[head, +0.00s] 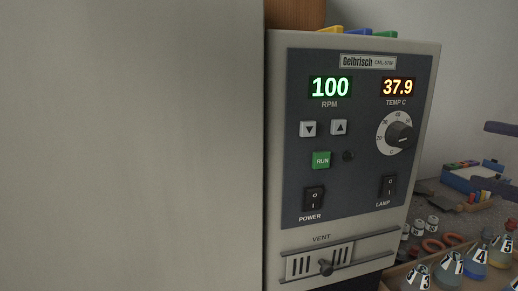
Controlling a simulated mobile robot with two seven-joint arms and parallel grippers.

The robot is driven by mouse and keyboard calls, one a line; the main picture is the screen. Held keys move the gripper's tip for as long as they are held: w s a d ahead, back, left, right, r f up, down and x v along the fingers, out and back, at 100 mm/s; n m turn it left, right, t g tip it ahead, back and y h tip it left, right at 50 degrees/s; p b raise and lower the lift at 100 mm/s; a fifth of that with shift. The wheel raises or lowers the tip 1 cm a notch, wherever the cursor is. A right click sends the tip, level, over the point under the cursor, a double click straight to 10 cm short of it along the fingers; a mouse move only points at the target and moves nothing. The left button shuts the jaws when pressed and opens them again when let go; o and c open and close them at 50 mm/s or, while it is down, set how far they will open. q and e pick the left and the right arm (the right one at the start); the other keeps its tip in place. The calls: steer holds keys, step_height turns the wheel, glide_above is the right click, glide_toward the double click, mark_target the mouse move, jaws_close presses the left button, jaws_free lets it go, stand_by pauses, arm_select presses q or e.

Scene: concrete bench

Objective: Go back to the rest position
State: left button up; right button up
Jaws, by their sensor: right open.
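My right gripper (492,146) shows only in part at the right edge of the head view. Its grey fingers are apart, with nothing seen between them, in the air over the back right of the bench. It is clear of the control panel and the flasks. Most of its body is cut off by the frame edge. My left gripper is not in view.
A control unit (349,224) reads 100 RPM and 37.9 TEMP C. A large plain grey surface (130,145) fills the left. Numbered flasks (475,262), white-capped vials (432,224), orange rings (433,245) and a blue bin (470,181) crowd the right.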

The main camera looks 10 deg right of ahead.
steer(key=s+a+f+m+g+h+p, duration=0.1)
steer(key=s+a+f+m+g+h, duration=0.1)
steer(key=f+m+h, duration=0.5)
steer(key=s+a+f+m+g+h+p, duration=0.1)
steer(key=s+f+m+g+h, duration=0.3)
steer(key=m, duration=0.6)
steer(key=s+a+f+m+g+y+p, duration=0.25)
steer(key=s+a+m+g+y, duration=0.35)
steer(key=s+a, duration=0.65)
step_height(320, 180, up, 36)
steer(key=n+h+p, duration=0.1)
steer(key=h+p, duration=0.1)
steer(key=p, duration=3.4)
steer(key=shift+w+n+g+h, duration=0.3)
steer(key=shift+w, duration=0.05)
steer(key=shift+a, duration=0.1)
